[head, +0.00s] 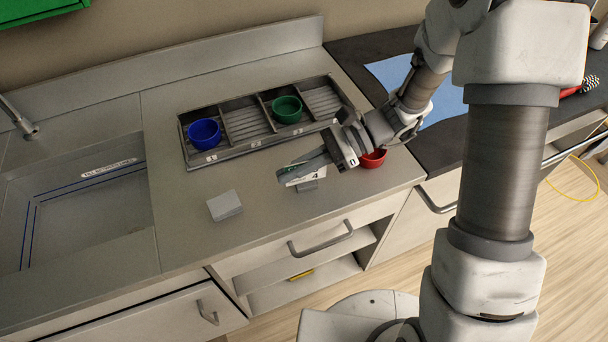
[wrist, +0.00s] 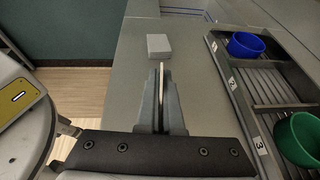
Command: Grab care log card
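A thin white card (head: 303,177) with a dark mark like a 4, which I take to be the care log card, shows beside my gripper's fingers in the head view. My gripper (head: 284,174) is low over the front of the grey counter, fingers pointing left. In the wrist view, the card shows edge-on as a thin pale strip (wrist: 162,80) between the two fingers of my gripper (wrist: 161,88). The fingers are closed together on it. The card's lower part is partly hidden by the fingers.
A small grey block (head: 225,206) lies on the counter to the left. Behind is a divided tray (head: 245,125) with a blue bowl (head: 204,132) and green bowl (head: 287,109). A red bowl (head: 373,159) stands close by my wrist. A recessed basin (head: 80,205) is at left.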

